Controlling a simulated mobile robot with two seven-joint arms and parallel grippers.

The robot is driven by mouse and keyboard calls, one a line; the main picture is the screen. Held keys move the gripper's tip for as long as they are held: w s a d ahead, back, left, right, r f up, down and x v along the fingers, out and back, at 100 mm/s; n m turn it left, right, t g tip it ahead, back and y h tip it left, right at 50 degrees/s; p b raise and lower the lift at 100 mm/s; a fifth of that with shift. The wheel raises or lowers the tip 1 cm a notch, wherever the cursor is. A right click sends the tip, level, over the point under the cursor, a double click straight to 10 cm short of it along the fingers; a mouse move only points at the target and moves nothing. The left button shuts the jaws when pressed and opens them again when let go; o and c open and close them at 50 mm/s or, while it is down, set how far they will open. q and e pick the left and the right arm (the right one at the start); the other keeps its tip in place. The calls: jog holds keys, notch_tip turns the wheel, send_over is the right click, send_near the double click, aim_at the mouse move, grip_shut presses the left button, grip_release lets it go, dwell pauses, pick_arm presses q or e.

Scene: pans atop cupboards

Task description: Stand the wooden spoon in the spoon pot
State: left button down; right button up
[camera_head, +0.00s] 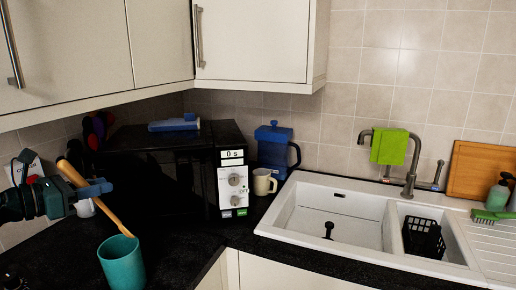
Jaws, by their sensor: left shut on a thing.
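The wooden spoon (104,210) is held by my left gripper (90,189), which comes in from the left and is shut on it near its upper part. The spoon is tilted, its upper end leaning left and its lower end down to the right. The teal spoon pot (122,266) stands upright on the dark counter below the gripper. The spoon's lower end overlaps the pot's mouth; I cannot tell how deep it reaches inside. My right gripper is not in view.
A black microwave (233,183) stands behind the pot, with a cream mug (264,182) and blue jug (276,150) to its right. The white sink (300,235) is at right. Wall cupboards (254,40) hang above. Dark counter (185,255) right of the pot is clear.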

aim_at(100, 205)
pick_arm(q)
notch_tip(100, 205, down, 4)
jog(key=shift+r+b, duration=0.1)
jog(key=shift+b, duration=0.5)
jog(key=shift+f+b, duration=0.3)
jog(key=shift+b, duration=0.05)
jog(key=shift+f, duration=0.1)
jog(key=c, duration=1.5)
grip_release()
jog(key=shift+c, duration=0.2)
jog(key=o, duration=0.4)
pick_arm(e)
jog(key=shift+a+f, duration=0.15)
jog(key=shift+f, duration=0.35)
